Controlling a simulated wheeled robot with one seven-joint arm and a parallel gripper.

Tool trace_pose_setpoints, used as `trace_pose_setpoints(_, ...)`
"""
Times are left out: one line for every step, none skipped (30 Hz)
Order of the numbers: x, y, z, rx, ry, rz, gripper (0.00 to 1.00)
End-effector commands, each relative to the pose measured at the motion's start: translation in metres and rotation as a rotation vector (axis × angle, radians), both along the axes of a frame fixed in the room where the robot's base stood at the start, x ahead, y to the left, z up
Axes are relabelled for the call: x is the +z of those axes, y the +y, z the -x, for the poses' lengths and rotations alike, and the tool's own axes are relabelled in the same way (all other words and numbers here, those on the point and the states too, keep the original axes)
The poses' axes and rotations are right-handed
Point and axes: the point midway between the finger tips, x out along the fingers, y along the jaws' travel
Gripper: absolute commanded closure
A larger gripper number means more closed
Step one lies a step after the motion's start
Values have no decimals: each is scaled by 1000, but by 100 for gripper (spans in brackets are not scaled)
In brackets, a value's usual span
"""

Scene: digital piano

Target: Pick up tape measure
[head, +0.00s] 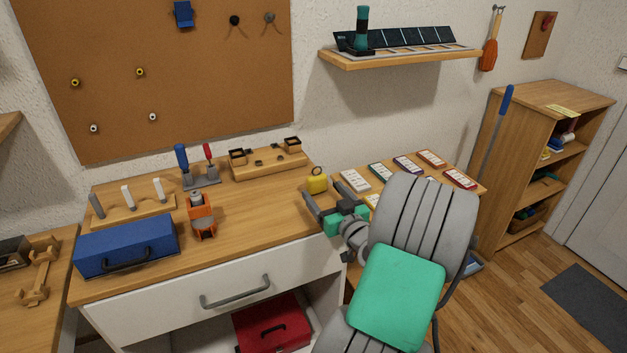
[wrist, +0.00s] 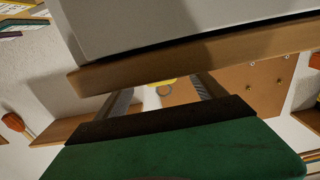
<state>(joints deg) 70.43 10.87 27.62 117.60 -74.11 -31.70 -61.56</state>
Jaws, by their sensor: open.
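The yellow tape measure (head: 317,181) stands at the right end of the wooden desk, a dark ring on its top. My gripper (head: 324,195), with a green body, is open at the desk's right front edge, just in front of the tape measure. Its two fingers point toward the tape measure and hold nothing. In the wrist view, the tape measure (wrist: 162,82) shows as a small yellow strip between my open fingers (wrist: 164,92), mostly hidden behind the desk edge. I cannot tell whether the fingers touch the desk.
The desk edge (wrist: 110,80) lies across the wrist view, close to the fingers. A wooden tray (head: 268,165), an orange tool (head: 202,218) and a blue toolbox (head: 125,245) stand left on the desk.

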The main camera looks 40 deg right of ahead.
Motion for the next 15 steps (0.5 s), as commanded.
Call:
trace_pose_setpoints(3, 0, -8, 6, -1, 0, 20)
trace_pose_setpoints(3, -2, -12, 5, 0, 0, 20)
trace_pose_setpoints(5, -4, -18, 6, 0, 1, 20)
trace_pose_setpoints(6, -6, -24, 8, -1, 0, 20)
trace_pose_setpoints(7, -8, -29, 6, 0, 0, 20)
trace_pose_setpoints(8, -11, -36, 7, -1, 0, 20)
trace_pose_setpoints(7, -13, -41, 7, 0, 0, 20)
trace_pose_setpoints(6, -14, -46, 6, 1, 0, 20)
trace_pose_setpoints(7, -16, -50, 4, -1, 0, 20)
trace_pose_setpoints(6, -17, -52, 3, 0, 0, 20)
trace_pose_setpoints(5, -18, -53, 2, 0, -1, 20)
trace_pose_setpoints(5, -18, -54, 1, 0, -1, 20)
trace_pose_setpoints(5, -18, -54, 1, 0, -1, 20)
trace_pose_setpoints(5, -19, -53, 0, 0, -1, 20)
trace_pose_setpoints(5, -19, -53, 0, 0, -1, 20)
